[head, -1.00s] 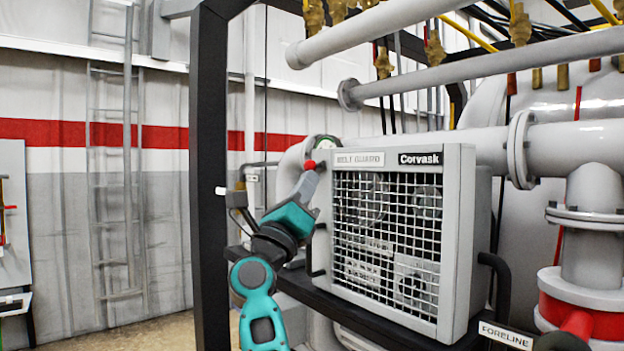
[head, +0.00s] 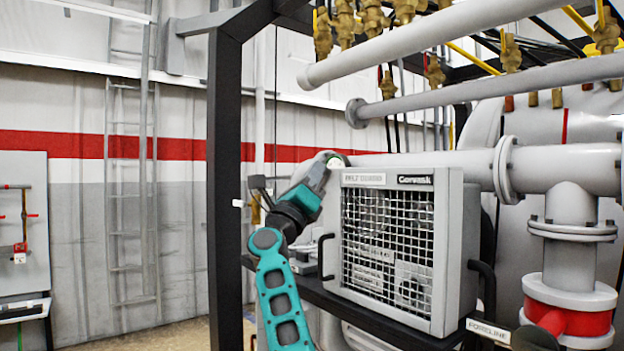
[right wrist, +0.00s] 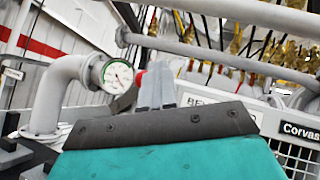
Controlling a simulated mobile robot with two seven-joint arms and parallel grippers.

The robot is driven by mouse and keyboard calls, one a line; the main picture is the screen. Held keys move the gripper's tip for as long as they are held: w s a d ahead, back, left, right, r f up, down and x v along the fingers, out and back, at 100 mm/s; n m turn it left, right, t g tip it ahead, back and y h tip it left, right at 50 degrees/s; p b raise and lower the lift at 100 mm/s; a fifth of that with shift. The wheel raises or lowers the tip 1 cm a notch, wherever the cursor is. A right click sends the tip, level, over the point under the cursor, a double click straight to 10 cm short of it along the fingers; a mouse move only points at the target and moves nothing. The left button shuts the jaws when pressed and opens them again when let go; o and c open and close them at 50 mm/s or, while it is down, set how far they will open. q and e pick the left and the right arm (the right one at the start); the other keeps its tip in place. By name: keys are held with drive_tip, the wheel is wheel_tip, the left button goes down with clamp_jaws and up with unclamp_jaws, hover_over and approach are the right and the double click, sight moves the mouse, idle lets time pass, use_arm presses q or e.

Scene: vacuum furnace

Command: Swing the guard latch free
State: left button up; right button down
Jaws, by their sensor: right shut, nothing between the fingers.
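The grey belt guard (head: 450,270) has a mesh front and shows in the middle of the head view; its top corner also shows in the right wrist view (right wrist: 225,105). A small red knob (right wrist: 141,77), apparently the latch's end, shows in the right wrist view just left of my fingertips. I cannot tell whether they touch. The rest of the latch is hidden. My right gripper (head: 320,172) is at the guard's upper left corner in the head view. In the right wrist view its grey fingers (right wrist: 159,88) are together and empty. My left gripper is not in view.
A round gauge (right wrist: 117,76) on a bent grey pipe (right wrist: 62,85) is close to the fingers. Pipes (head: 430,40) cross above the guard. A black frame post (head: 224,180) stands left of my arm. A black handle (head: 325,256) sticks out at the guard's left side.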

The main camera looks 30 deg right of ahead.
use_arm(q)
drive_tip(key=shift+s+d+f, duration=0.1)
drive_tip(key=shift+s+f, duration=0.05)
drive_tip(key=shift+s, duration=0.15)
use_arm(e)
drive_tip(key=shift+f, duration=0.1)
idle(0.8)
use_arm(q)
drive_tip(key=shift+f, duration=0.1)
use_arm(e)
drive_tip(key=shift+f, duration=0.1)
